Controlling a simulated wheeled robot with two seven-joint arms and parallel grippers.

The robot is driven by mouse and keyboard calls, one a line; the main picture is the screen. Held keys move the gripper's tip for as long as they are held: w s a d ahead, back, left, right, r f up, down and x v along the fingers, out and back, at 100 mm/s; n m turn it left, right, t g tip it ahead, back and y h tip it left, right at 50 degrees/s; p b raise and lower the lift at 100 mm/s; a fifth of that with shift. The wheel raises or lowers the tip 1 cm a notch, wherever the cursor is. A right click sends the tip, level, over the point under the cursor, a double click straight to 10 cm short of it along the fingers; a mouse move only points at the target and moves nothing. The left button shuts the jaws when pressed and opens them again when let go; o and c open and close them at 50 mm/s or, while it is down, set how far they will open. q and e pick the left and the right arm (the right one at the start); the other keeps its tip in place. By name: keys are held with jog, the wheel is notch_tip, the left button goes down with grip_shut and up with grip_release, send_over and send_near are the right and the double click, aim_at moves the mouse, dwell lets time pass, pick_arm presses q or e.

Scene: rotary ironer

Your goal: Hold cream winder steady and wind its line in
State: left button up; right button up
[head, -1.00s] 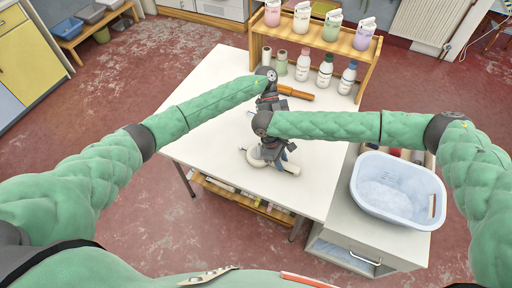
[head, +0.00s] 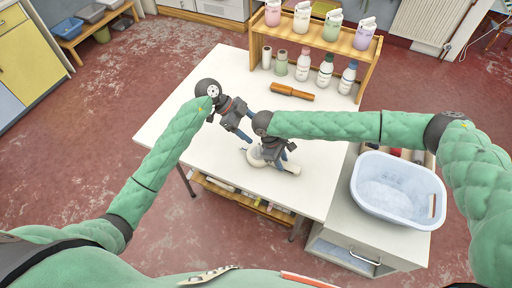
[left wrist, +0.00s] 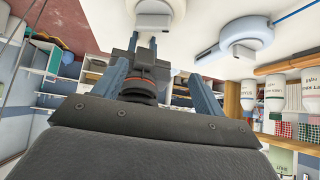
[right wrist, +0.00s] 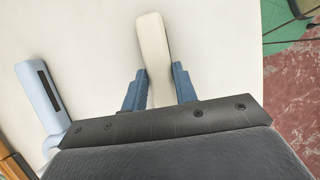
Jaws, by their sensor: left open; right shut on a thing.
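The cream winder (head: 253,158) lies on the white table near its front edge, partly hidden under my right gripper (head: 284,158). In the right wrist view, the blue fingers are shut on its cream handle (right wrist: 154,50). My left gripper (head: 250,127) is open and empty, above the table to the left of the right gripper. In the left wrist view its fingers stand apart (left wrist: 160,80). That view also shows a pale blue-white rounded body (left wrist: 245,40) with a blue line running off it. I cannot make out the cream winder's line.
A pale blue piece with a dark strip (right wrist: 40,90) lies beside the cream handle. An orange-brown tool (head: 292,92) lies further back, before several bottles and a wooden shelf (head: 345,62). A light blue basin (head: 398,218) stands at the right. The table's left part is clear.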

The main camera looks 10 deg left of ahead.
aim_at(256, 151)
pick_arm(q)
jog(key=s+a+n+t, duration=0.2)
jog(key=s+a+n, duration=0.15)
jog(key=a, duration=0.25)
jog(key=x, duration=1.2)
jog(key=shift+w+d+r, duration=0.15)
jog(key=shift+r, duration=0.05)
jog(key=c, duration=1)
jog(key=shift+m, duration=0.25)
jog(key=m+g, duration=0.1)
jog(key=m, duration=0.1)
jog(key=m+g, duration=0.2)
jog(key=shift+w, duration=0.3)
jog(key=shift+w+d+m+g+y, duration=0.15)
jog(key=shift+m+g+y, duration=0.65)
jog(key=shift+m+g, duration=1.15)
jog(key=shift+m+t, duration=0.25)
jog(key=shift+m, duration=0.2)
